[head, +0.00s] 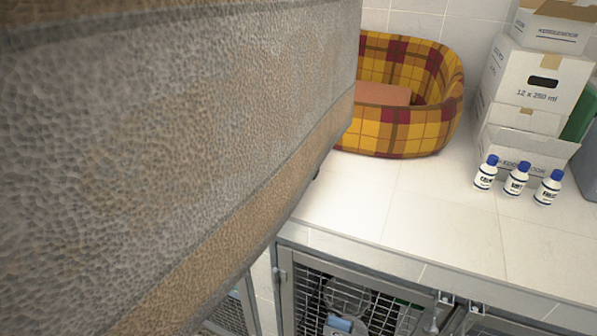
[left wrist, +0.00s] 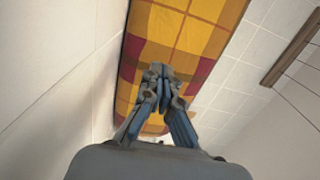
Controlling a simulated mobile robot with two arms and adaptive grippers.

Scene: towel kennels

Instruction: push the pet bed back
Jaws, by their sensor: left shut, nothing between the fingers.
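The pet bed (head: 408,130) is a yellow, orange and dark red plaid oval with raised walls. It stands on the white tiled counter (head: 455,215) near the back wall, with a reddish-brown cushion (head: 382,94) inside. Its left part is hidden in the head view. In the left wrist view, the plaid wall of the bed (left wrist: 180,35) fills the upper middle. My left gripper (left wrist: 157,72) is shut and empty, its fingertips in front of that wall. I cannot tell whether they touch it. My right gripper is in neither view.
A large grey-brown textured surface (head: 150,140) close to the camera blocks the head view's left. Right of the bed stand stacked white cartons (head: 535,80) and three blue-capped bottles (head: 516,180). Below the counter's front edge is a wire-door kennel (head: 350,300). The counter before the bed is clear.

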